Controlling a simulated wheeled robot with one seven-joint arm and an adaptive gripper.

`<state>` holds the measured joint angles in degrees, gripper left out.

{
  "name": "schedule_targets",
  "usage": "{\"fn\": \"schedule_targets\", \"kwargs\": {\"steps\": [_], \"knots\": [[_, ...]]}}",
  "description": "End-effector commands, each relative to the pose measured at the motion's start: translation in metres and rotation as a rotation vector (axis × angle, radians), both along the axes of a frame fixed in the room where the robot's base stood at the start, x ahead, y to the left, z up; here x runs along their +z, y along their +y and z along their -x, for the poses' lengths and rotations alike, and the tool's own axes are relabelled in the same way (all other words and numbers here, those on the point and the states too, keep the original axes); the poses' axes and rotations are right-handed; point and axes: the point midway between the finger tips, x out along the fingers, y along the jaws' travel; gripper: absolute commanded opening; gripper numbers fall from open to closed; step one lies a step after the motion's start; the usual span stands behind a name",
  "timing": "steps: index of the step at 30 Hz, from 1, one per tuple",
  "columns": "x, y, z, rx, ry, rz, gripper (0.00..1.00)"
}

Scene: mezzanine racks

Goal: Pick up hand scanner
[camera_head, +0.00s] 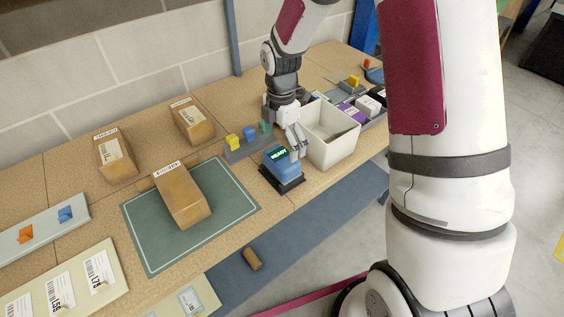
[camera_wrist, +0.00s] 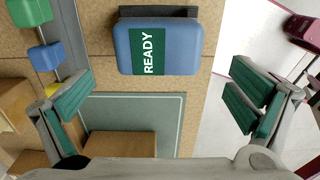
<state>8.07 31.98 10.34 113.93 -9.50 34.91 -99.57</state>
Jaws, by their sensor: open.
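The hand scanner appears to be the rounded blue device (camera_head: 276,168) with a green READY display, sitting on a black base near the front edge of the bench. In the wrist view the blue device (camera_wrist: 160,46) lies ahead of my gripper (camera_wrist: 158,100), centred between its two spread fingers and beyond the tips. In the head view my gripper (camera_head: 296,140) points down at the device's back right side, close to it. My gripper is open and empty. I cannot tell in the head view whether a finger touches the device.
A white bin (camera_head: 335,150) stands just right of my gripper. A grey rail (camera_head: 247,150) with yellow, blue and green blocks is to the left. A cardboard box (camera_head: 181,195) lies on a green mat (camera_head: 150,248). A brown cylinder (camera_head: 252,259) is below the bench edge.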

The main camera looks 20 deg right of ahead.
Motion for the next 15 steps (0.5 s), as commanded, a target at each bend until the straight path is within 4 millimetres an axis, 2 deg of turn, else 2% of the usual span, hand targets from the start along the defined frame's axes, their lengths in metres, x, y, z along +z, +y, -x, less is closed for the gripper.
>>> {"fn": "schedule_targets", "kwargs": {"steps": [8,15], "knots": [[-0.019,0.0,0.0,-0.001,0.001,0.0,1.0],[-0.048,-0.001,-0.001,-0.001,0.004,0.001,1.0]]}}
